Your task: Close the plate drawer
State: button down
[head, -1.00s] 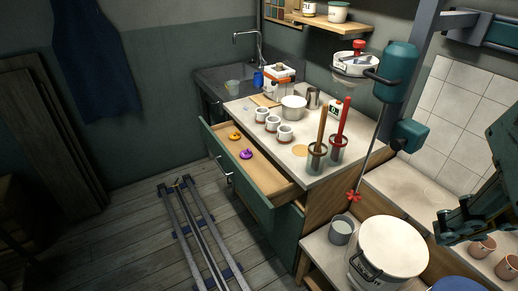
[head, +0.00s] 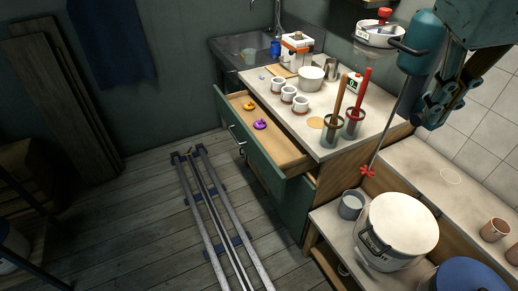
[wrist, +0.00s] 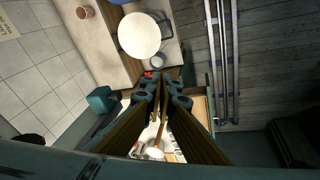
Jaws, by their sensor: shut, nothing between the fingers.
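The plate drawer (head: 285,150) stands pulled out from the cabinet under the counter in the head view. Its front (head: 250,146) is dark green with a metal handle (head: 237,140). Inside lie an orange item (head: 249,106) and a purple item (head: 260,124) on a bare wooden bottom. My gripper (head: 432,118) is high at the upper right, apart from the drawer, and looks empty. In the wrist view my gripper (wrist: 162,80) is shut, with its fingers close together. Part of the wooden drawer bottom shows beside the fingers there, mostly hidden by my gripper.
The counter holds white mugs (head: 289,93), a white pot (head: 311,78) and two tool jars (head: 342,125). A white-lidded bucket (head: 398,225) and a grey cup (head: 351,205) stand on the lower bench. Floor rails (head: 215,215) run in front of the drawer, with open floor around them.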

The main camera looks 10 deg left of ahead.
jog(key=w+a+f+n+h+b, duration=0.15)
jog(key=w+a, duration=0.25)
jog(key=w, duration=0.6)
jog(key=w+a+f+n, duration=0.3)
jog(key=w+a, duration=0.1)
jog(key=w, duration=0.7)
jog(key=n+t+h+b, duration=0.1)
jog(key=n+h+b, duration=0.1)
jog(key=n+h, duration=0.8)
send_over(259, 160)
jog(key=s+d, duration=0.3)
notch_tip(259, 160, down, 33)
jog(key=n+y, duration=0.1)
jog(key=s+a+f+n+t+h, duration=0.1)
jog(key=s+a+f+n+t, duration=0.2)
jog(key=a+f, duration=0.5)
jog(key=s+a+f+n+t+h, duration=0.1)
jog(key=s+a+f+n+t, duration=0.3)
jog(key=a+f, duration=0.4)
notch_tip(259, 160, down, 3)
jog(key=shift+s+b, duration=0.35)
jog(key=shift+s, duration=0.2)
jog(key=shift+b+x, duration=1)
jog(key=shift+x, duration=5.95)
